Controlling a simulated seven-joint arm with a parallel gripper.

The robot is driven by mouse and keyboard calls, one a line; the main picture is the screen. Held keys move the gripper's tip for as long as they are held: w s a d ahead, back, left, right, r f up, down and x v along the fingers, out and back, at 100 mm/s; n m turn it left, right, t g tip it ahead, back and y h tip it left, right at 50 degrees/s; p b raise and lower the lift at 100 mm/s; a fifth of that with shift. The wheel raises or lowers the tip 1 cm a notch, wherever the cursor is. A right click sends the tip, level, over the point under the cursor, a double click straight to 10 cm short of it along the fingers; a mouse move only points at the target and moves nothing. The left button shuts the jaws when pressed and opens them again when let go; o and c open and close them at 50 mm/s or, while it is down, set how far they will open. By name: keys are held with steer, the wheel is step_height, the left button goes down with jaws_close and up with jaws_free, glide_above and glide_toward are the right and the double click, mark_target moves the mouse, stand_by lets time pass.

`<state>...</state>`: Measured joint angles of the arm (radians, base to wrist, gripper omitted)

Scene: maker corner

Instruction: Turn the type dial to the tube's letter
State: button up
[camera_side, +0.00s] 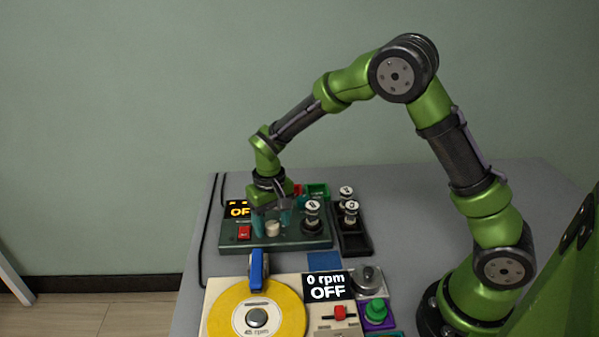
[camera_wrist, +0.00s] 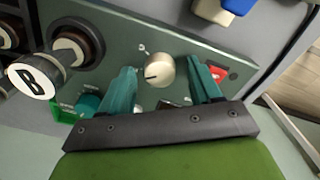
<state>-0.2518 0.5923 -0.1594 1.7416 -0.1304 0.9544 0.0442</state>
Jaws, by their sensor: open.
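The type dial is a cream round knob with a dark pointer line, on the dark green tester panel (camera_side: 300,239). It shows in the side view (camera_side: 273,229) and in the wrist view (camera_wrist: 160,71). My gripper (camera_side: 272,222) is open above the panel. In the wrist view its teal fingers stand on either side of the dial, with gaps visible; I cannot tell their height against it. A tube (camera_side: 312,209) stands in the panel's socket, and its white cap reads B in the wrist view (camera_wrist: 32,80). Most dial markings are hidden or too small to read.
An orange display (camera_side: 238,210) reads OF, partly hidden. A red switch (camera_side: 244,232) sits left of the dial. Two more capped tubes stand in a black rack (camera_side: 358,243) at right. A turntable with yellow disc (camera_side: 285,310) and blue arm (camera_side: 257,268) is in front.

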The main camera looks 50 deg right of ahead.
mark_target(275, 227)
step_height(275, 227, up, 17)
stand_by(0.5)
steer(key=shift+w, duration=0.1)
steer(key=s+d+r+t+y, duration=0.1)
steer(key=s+r+t, duration=0.1)
steer(key=s, duration=0.8)
steer(key=s+d+r+m+t+y, duration=0.1)
steer(key=s+t, duration=0.4)
steer(key=s, duration=0.5)
steer(key=shift+d+r, duration=0.2)
steer(key=shift+r, duration=0.25)
